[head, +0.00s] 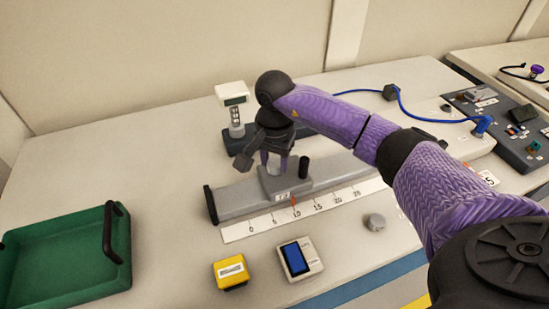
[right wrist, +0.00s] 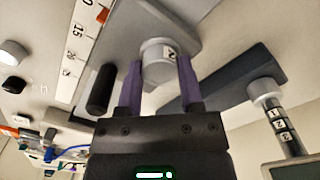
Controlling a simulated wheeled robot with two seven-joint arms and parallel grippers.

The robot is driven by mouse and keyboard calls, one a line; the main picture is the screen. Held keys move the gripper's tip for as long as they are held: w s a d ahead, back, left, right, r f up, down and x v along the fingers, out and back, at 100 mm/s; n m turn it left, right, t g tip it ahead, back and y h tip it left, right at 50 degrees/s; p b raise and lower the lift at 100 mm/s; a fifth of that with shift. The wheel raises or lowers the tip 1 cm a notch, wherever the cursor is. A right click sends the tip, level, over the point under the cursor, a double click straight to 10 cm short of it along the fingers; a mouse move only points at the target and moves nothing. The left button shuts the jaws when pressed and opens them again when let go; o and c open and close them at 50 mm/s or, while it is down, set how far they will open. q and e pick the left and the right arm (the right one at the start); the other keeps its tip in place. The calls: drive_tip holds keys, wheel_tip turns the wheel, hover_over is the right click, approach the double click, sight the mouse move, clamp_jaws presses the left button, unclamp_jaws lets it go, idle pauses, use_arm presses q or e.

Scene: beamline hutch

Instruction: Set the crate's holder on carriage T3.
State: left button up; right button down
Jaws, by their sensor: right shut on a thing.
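The holder (head: 273,161) is a short light-grey cylinder. It also shows in the right wrist view (right wrist: 158,68) with a small dark-marked label. My right gripper (head: 275,163) points down and is shut on it, a purple finger on each side. The holder is upright over the grey carriage (head: 292,184), at or just above its top; I cannot tell whether it touches. The carriage sits on the rail (head: 236,199) and its front label is too small to read surely. The green crate (head: 62,254) at the left looks empty. My left gripper is not in view.
A white scale strip (head: 262,224) runs along the rail's front. A dark post (head: 304,167) stands at the carriage's right. A yellow box (head: 230,272), a meter (head: 301,258) and a grey knob (head: 375,222) lie in front. A display stand (head: 233,105) is behind.

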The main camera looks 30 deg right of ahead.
drive_tip(key=shift+c, duration=1.3)
unclamp_jaws()
drive_tip(key=shift+o, duration=0.5)
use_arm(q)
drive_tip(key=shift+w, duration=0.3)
